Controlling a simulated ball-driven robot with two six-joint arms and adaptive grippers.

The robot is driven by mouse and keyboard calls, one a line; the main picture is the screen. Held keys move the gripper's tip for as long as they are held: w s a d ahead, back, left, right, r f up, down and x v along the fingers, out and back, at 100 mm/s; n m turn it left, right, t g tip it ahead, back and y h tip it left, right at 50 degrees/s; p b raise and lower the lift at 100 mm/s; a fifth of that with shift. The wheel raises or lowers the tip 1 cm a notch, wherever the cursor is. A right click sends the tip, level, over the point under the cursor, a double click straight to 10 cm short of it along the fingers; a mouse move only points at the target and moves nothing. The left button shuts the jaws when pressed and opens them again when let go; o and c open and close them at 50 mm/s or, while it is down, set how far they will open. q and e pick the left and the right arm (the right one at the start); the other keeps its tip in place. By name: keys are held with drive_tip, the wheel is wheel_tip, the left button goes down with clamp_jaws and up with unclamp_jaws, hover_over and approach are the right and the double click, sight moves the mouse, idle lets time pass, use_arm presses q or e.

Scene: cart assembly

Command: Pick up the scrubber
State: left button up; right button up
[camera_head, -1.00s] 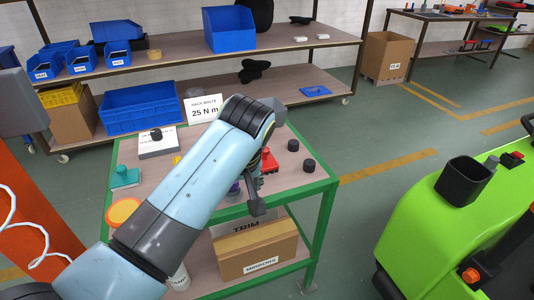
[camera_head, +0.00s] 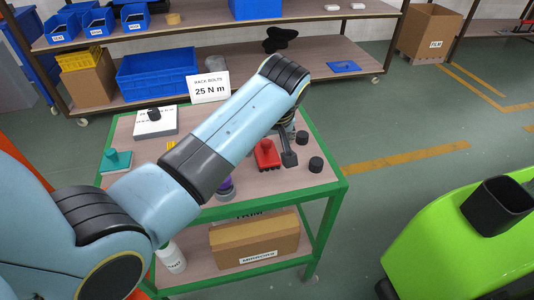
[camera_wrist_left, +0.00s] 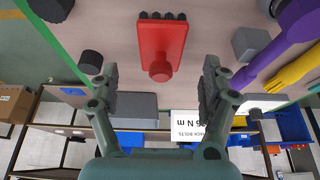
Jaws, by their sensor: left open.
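The scrubber appears to be the red block (camera_head: 267,157) with a round knob, lying on the green-framed table in the head view. In the left wrist view the red scrubber (camera_wrist_left: 162,42) shows dark bristles along its far edge, and its knob points toward me. My left gripper (camera_wrist_left: 160,82) is open and empty, with one finger on each side of the knob's line and the scrubber just beyond the fingertips. No contact shows. In the head view my left gripper (camera_head: 288,146) is partly hidden by its own arm, close beside the scrubber. My right gripper is not in view.
Black round pieces (camera_head: 316,164) stand right of the scrubber. A purple item (camera_wrist_left: 285,48), a grey block (camera_wrist_left: 250,44) and a yellow item (camera_wrist_left: 295,68) lie nearby. A teal knobbed block (camera_head: 116,160) and a torque sign (camera_head: 209,86) stand left and behind. A green machine (camera_head: 440,235) is at right.

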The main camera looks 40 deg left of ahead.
sight(267, 144)
use_arm(q)
drive_tip(key=x, duration=0.4)
drive_tip(key=shift+a, duration=0.1)
drive_tip(key=shift+w+a+f, duration=0.1)
drive_tip(key=shift+f, duration=0.1)
drive_tip(key=c, duration=1.2)
drive_tip(key=shift+c, duration=1.1)
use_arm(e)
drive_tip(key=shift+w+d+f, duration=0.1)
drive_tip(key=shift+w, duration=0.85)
use_arm(q)
drive_tip(key=shift+r, duration=0.1)
